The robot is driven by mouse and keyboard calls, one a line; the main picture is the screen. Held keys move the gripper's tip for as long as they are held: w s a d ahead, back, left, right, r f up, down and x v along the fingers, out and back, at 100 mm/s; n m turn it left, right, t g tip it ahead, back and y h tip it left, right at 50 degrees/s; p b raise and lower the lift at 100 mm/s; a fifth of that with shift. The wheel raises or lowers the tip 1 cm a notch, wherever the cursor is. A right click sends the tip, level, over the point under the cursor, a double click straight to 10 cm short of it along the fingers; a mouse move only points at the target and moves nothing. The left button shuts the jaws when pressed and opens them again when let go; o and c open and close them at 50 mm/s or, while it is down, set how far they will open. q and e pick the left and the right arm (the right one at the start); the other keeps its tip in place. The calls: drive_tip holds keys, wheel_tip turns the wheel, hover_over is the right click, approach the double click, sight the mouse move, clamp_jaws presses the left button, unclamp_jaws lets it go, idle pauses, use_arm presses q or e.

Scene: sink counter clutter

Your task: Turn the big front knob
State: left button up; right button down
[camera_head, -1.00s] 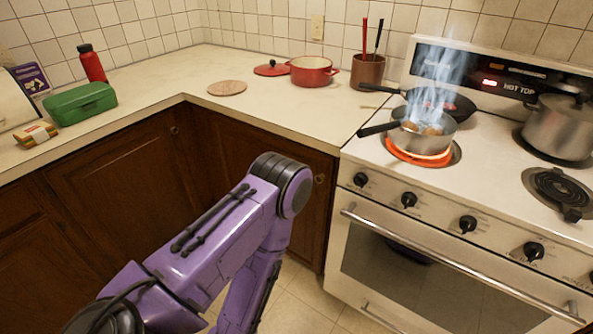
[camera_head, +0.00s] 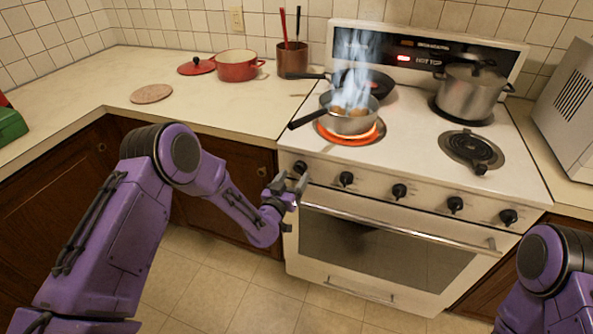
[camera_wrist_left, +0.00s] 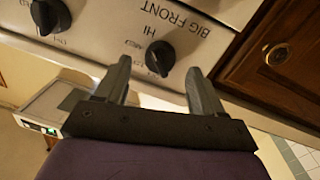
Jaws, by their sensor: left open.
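The big front knob (camera_head: 300,167) is the leftmost black knob on the front panel of the white stove (camera_head: 420,205). In the left wrist view the same knob (camera_wrist_left: 160,57) sits beside the printed words "BIG FRONT" and "HI". My left gripper (camera_head: 289,183) is open just in front of and below the knob. In the wrist view its two fingers (camera_wrist_left: 159,68) frame the knob, one on each side; I cannot tell whether they touch it. My right arm shows at the right edge, but its gripper is out of view.
A smoking pan (camera_head: 348,122) stands on a glowing red burner at the front left. A dark pan (camera_head: 372,82) is behind it, and a steel pot (camera_head: 470,92) is at the back right. The oven handle (camera_head: 390,228) runs below the knobs. Other knobs (camera_head: 346,179) lie to the right.

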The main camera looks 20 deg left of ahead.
sight(298, 172)
use_arm(q)
drive_tip(key=shift+w+d, duration=0.15)
drive_tip(key=shift+w, duration=1.35)
drive_tip(key=c, duration=1.1)
drive_tip(key=shift+o, duration=0.2)
drive_tip(key=shift+f, duration=0.1)
drive_tip(key=n+b, duration=0.2)
drive_tip(key=shift+f+n+b, duration=0.2)
drive_tip(key=shift+n+b, duration=0.1)
drive_tip(key=shift+n, duration=0.1)
drive_tip(key=n+b, duration=0.3)
drive_tip(key=n, duration=0.1)
drive_tip(key=shift+n+t+y, duration=0.3)
drive_tip(key=shift+n+t, duration=0.1)
drive_tip(key=n+b, duration=0.4)
drive_tip(key=n, duration=0.1)
drive_tip(key=shift+d+n, duration=0.1)
drive_tip(key=shift+n, duration=0.3)
drive_tip(key=n+y+b, duration=0.1)
drive_tip(key=n+b, duration=0.2)
drive_tip(key=n, duration=0.2)
drive_tip(key=shift+r, duration=0.1)
